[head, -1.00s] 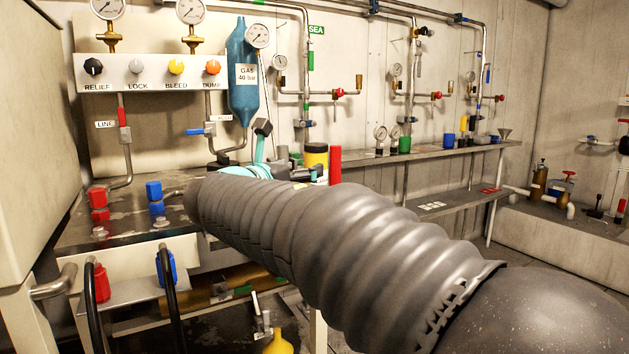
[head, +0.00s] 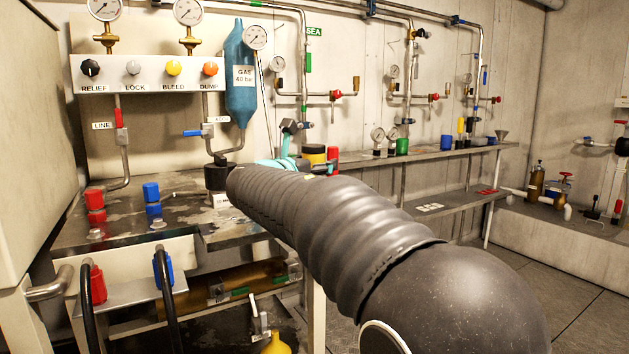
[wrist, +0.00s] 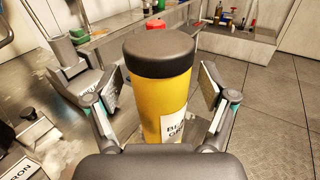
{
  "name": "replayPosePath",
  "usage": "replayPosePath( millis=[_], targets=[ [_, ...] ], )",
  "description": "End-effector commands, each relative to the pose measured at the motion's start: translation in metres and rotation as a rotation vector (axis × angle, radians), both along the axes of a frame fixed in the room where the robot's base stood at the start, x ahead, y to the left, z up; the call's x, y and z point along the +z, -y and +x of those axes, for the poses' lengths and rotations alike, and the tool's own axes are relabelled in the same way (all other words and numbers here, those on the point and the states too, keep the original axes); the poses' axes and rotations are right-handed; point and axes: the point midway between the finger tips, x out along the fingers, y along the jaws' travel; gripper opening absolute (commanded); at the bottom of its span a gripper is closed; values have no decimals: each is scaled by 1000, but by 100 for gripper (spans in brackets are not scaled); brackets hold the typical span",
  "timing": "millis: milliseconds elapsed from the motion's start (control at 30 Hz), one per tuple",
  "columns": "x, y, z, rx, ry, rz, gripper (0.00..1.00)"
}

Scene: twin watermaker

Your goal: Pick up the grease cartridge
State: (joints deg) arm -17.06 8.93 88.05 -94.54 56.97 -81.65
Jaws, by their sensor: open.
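The grease cartridge is a yellow cylinder (wrist: 160,108) with a black cap and a partly visible white label. It stands upright in the middle of the wrist view. My gripper (wrist: 162,88) is open, with one finger on each side of the cartridge. A gap shows between each finger and its side. In the head view the yellow, black-capped top of the cartridge (head: 314,151) shows behind my arm; its lower part is hidden. Part of my gripper (head: 291,158) shows beside it, with the fingertips mostly hidden.
A red cylinder (head: 333,158) stands close behind the cartridge. The steel bench (head: 190,205) carries red and blue fittings and a black-topped item (head: 217,176) at the left. A gauge panel (head: 150,72) and blue gas bottle (head: 241,90) are above. A long shelf (head: 440,154) runs right.

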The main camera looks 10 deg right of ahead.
Motion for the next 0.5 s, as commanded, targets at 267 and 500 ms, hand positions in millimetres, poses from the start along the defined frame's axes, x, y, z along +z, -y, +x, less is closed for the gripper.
replayPosePath(
  millis=[267,500],
  targets=[
    [0,0,-1,0,0,0,38],
    [1,0,-1,0,2,-1,0]
  ],
)
